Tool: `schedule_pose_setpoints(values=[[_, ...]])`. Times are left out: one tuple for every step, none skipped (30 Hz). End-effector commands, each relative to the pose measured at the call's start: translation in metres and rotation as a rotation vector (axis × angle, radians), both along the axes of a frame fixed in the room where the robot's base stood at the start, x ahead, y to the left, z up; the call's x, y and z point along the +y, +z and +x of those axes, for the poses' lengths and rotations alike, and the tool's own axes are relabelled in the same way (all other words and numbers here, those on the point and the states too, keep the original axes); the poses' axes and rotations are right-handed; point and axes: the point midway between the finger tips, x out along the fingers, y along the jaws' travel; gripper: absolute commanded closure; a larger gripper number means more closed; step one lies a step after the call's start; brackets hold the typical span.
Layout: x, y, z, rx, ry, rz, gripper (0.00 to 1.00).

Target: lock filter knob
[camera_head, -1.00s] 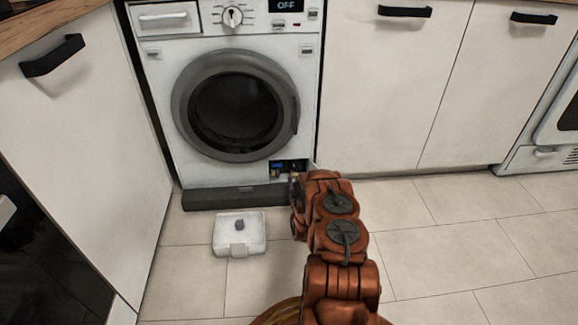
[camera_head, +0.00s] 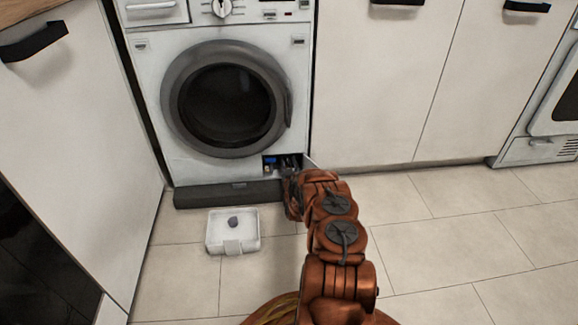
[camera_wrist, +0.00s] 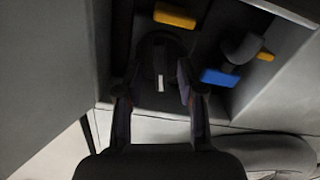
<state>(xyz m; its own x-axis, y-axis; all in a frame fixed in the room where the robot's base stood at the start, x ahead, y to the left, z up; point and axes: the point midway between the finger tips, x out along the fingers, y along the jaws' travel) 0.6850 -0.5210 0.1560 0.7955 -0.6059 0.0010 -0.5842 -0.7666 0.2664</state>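The filter knob (camera_wrist: 160,52) is a dark, round piece with a small white mark, inside the open filter recess of the washing machine. In the wrist view, my gripper (camera_wrist: 159,84) has its two fingers spread, one on each side of the knob. I cannot tell whether the fingertips touch it. In the head view, my gripper (camera_head: 291,176) is at the recess (camera_head: 270,163) at the washer's lower right, and my arm hides most of it and the knob. The recess flap (camera_head: 312,162) stands open at the right.
In the recess are a blue piece (camera_wrist: 219,78) and yellow pieces (camera_wrist: 175,17), right of and above the knob. A white tray (camera_head: 215,245) with a small dark object (camera_head: 233,222) lies on the floor. A dark plinth (camera_head: 228,194) runs below the washer (camera_head: 180,165). Floor at right is clear.

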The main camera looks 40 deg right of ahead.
Motion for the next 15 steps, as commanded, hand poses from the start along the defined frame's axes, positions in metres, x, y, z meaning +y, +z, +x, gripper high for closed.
schedule_pose_setpoints(values=[[0.0001,0.0001,0.0001,0.0,0.0,0.0,0.61],[0.0002,0.0,0.0001,0.0,0.0,0.0,0.61],[0.0003,0.0,0.0001,0.0,0.001,0.0,0.61],[0.0004,0.0,0.0002,0.0,0.001,0.0,0.61],[0.0005,0.0,0.0002,0.0,0.001,0.0,0.61],[0.0006,-0.0001,0.0002,0.001,0.001,0.001,0.65],[0.0006,-0.0001,0.0002,0.001,0.001,0.001,0.68],[0.0007,-0.0001,0.0003,0.0,0.001,0.0,0.71],[0.0007,-0.0001,0.0003,0.0,0.001,0.0,0.75],[0.0007,-0.0001,0.0003,0.0,0.001,0.0,0.78],[0.0008,0.0,0.0003,0.0,0.001,0.0,0.81],[0.0007,-0.0001,0.0002,0.001,0.001,0.001,0.85],[0.0008,-0.0001,0.0002,0.001,0.001,0.001,0.89],[0.0008,-0.0001,0.0003,0.0,0.001,0.0,0.92],[0.0008,-0.0001,0.0003,0.0,0.001,0.0,0.96]])
